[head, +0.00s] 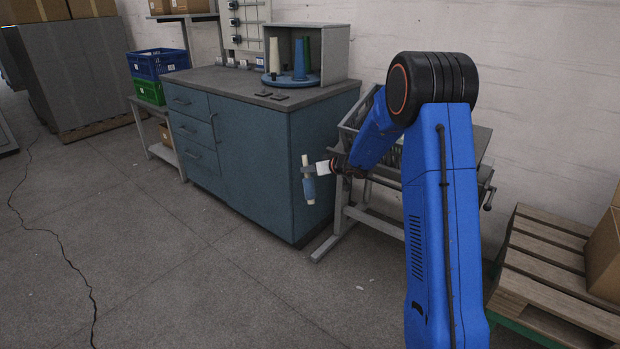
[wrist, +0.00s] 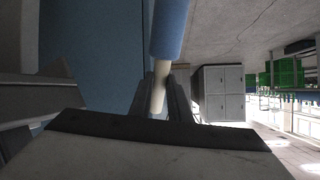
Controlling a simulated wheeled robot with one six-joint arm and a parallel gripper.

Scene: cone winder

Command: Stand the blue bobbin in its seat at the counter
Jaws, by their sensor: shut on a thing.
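My gripper (head: 309,171) is shut on the blue bobbin (head: 309,188), a pale tube with a blue winding. The bobbin hangs roughly upright in the air in front of the counter's right end, below its top. In the wrist view the blue winding (wrist: 168,35) is at the top and the pale tube is between my fingers (wrist: 160,98). The counter (head: 225,85) is a blue cabinet with a dark top. On it a grey open box (head: 335,50) holds a blue round base (head: 291,80) with a cream, a blue and a green cone. I cannot make out the seat clearly.
A grey metal stand (head: 345,215) with a crank is right of the counter, close behind my arm. A wooden pallet (head: 560,265) lies at the right. Blue (head: 158,63) and green (head: 149,91) crates stand left of the counter. The floor in front is clear apart from a cable-like dark line.

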